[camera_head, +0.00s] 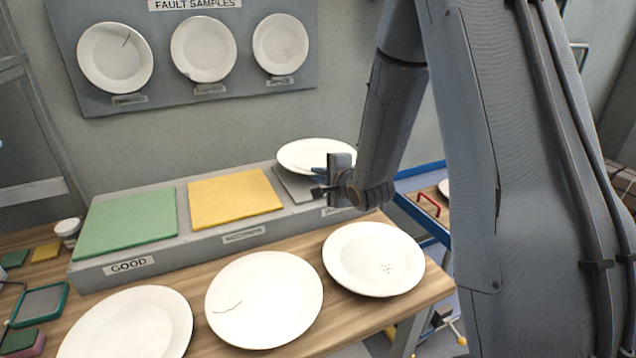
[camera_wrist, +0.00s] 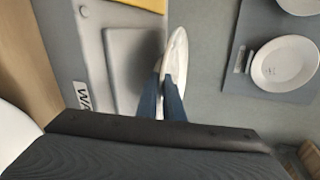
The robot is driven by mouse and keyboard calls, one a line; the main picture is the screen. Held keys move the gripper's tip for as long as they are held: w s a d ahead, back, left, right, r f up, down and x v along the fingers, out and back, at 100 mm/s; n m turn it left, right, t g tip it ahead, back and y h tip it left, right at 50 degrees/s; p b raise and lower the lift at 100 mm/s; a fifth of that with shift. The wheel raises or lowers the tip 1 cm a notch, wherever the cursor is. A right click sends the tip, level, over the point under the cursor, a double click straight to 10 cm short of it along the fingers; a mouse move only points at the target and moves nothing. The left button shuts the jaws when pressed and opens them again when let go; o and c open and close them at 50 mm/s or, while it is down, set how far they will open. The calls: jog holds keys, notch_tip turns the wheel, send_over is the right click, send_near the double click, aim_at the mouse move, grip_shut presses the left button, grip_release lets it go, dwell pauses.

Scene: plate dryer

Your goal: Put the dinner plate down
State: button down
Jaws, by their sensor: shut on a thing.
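A white dinner plate (camera_head: 316,155) is held roughly level at the right end of the grey stand, over or beside its grey pad (camera_head: 298,186). In the wrist view the plate (camera_wrist: 176,58) shows nearly edge-on between the fingers, beside the grey pad (camera_wrist: 135,65). My gripper (camera_head: 322,186) is shut on the plate's near rim; its blue-grey fingers (camera_wrist: 162,100) also show in the wrist view. I cannot tell whether the plate touches the pad. A label starting "WA" (camera_wrist: 80,95) is on the stand's front.
The stand also bears a green pad (camera_head: 125,222) above "GOOD" and a yellow pad (camera_head: 235,197). In front lie a plain plate (camera_head: 130,325), a cracked plate (camera_head: 264,298) and a speckled plate (camera_head: 373,258). A fault-sample board (camera_head: 190,50) hangs behind.

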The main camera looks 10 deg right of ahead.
jog(key=shift+f, duration=1.5)
jog(key=c, duration=2.2)
grip_release()
jog(key=shift+f, duration=0.1)
